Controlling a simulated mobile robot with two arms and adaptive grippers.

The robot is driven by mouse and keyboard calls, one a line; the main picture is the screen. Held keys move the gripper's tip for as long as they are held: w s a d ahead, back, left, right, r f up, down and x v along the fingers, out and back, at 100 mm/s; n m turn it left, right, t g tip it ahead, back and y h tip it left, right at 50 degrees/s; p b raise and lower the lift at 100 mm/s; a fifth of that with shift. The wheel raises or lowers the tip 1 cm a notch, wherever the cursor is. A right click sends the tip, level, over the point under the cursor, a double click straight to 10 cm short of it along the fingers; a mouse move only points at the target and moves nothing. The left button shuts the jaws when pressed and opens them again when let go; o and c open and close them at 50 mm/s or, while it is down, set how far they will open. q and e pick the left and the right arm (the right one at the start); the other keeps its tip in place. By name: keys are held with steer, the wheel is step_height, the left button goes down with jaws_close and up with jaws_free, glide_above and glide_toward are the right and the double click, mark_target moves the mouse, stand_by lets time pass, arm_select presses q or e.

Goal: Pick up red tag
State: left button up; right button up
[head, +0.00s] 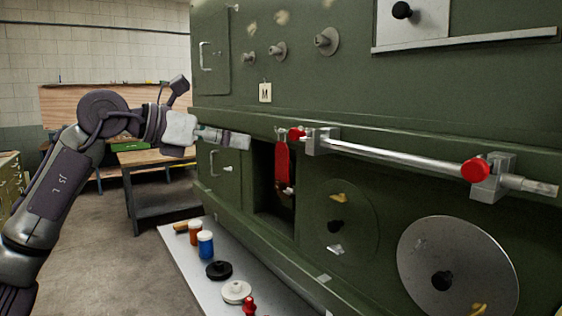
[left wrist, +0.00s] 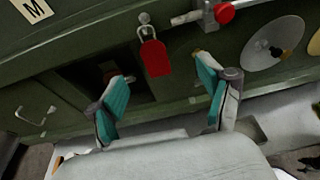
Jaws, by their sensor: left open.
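The red tag (head: 282,164) hangs in the head view from a shackle or ring near the left end of a metal bar, in front of a dark opening in the green panel. It also shows in the left wrist view (left wrist: 155,58), hanging from a metal loop above and between my fingers. My left gripper (head: 240,141) is to the left of the tag, apart from it, pointing right. In the left wrist view its two teal-padded fingers (left wrist: 164,92) are spread with nothing between them. My right gripper is not in view.
A metal bar (head: 400,156) with red knobs runs along the green machine (head: 330,95) right of the tag. Below, a grey shelf (head: 195,262) carries a blue jar (head: 205,244), an orange jar (head: 194,232) and several knobs. A dark bench (head: 150,203) stands behind my left arm.

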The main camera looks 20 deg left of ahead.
arm_select(q)
steer(key=a, duration=0.1)
steer(key=p, duration=0.3)
glide_toward(281, 150)
steer(key=shift+y, duration=0.3)
steer(key=x, duration=0.4)
steer(key=shift+w+d+r, duration=0.1)
steer(key=shift+w+d, duration=0.15)
steer(key=shift+d, duration=0.2)
steer(key=shift+w+d, duration=0.3)
steer(key=shift+w, duration=0.05)
steer(key=p+x, duration=0.2)
steer(key=x, duration=0.2)
steer(key=shift+w+d+f+p, duration=0.15)
steer(key=shift+w+f+p, duration=0.15)
steer(key=shift+p, duration=0.1)
steer(key=shift+s, duration=0.1)
steer(key=shift+c, duration=1.3)
steer(key=c, duration=0.7)
